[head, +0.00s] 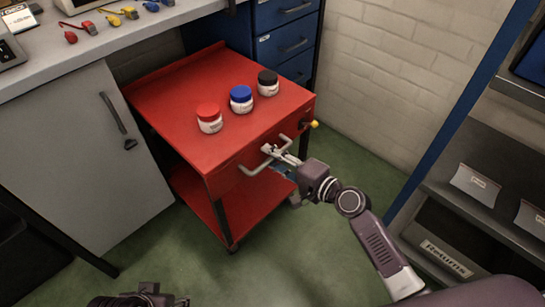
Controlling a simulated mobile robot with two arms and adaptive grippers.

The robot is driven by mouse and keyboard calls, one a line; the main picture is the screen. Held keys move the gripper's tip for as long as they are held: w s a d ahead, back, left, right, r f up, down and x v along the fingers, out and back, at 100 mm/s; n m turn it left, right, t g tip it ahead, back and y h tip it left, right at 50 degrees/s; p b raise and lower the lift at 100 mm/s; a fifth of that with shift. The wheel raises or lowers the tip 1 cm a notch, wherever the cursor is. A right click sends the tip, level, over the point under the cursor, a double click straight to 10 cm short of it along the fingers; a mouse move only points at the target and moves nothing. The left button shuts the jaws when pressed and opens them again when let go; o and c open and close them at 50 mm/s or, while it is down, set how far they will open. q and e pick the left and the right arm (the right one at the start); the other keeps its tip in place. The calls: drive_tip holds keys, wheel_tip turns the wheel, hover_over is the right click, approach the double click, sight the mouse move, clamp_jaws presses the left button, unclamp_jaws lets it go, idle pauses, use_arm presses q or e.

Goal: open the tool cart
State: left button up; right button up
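The red tool cart (180,90) stands on the green floor, with a flat top and an open lower shelf (253,205). Its front has a drawer with a pale bar handle (252,170); the drawer front looks flush with the cart. My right gripper (275,156) reaches in from the right with its fingers at the handle, overlapping the bar. Whether they are closed on it is too small to tell. My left gripper (165,299) shows only partly at the bottom edge, away from the cart, its finger state unclear.
Three jars with red (210,118), blue (241,99) and black (268,83) lids stand on the cart top. A grey cabinet (75,150) is left, blue drawers (287,42) behind, and a shelf rack (470,215) right. Floor before the cart is clear.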

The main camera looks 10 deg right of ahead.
drive_tip(key=shift+s+d, duration=0.1)
drive_tip(key=v, duration=1.1)
drive_tip(key=shift+s+d, duration=0.2)
drive_tip(key=shift+s, duration=0.1)
